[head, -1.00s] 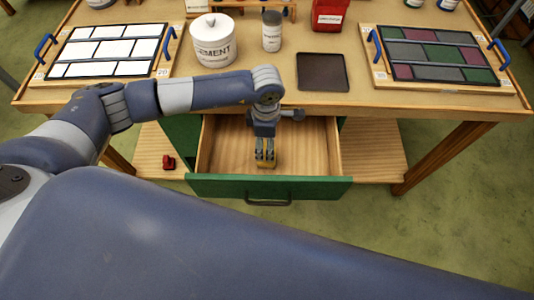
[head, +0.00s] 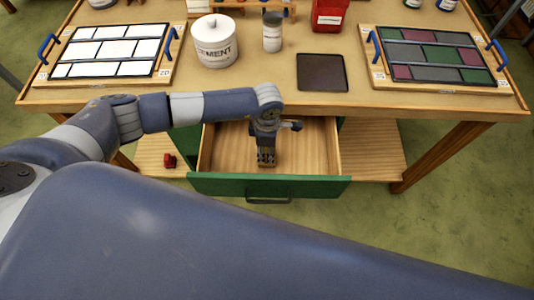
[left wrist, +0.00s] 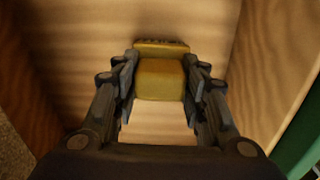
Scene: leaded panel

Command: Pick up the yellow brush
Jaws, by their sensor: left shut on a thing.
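The yellow brush (left wrist: 160,78) is a blocky yellow piece in the open drawer (head: 315,145). In the left wrist view it sits between the two fingers of my left gripper (left wrist: 160,90), which are closed on its sides. In the head view my left gripper (head: 266,157) points down into the drawer and hides most of the brush. I cannot tell whether the brush still touches the drawer floor. My right gripper is not in view.
The drawer's green front (head: 225,185) and wooden walls surround the gripper. A red object (head: 170,160) lies on the lower shelf.

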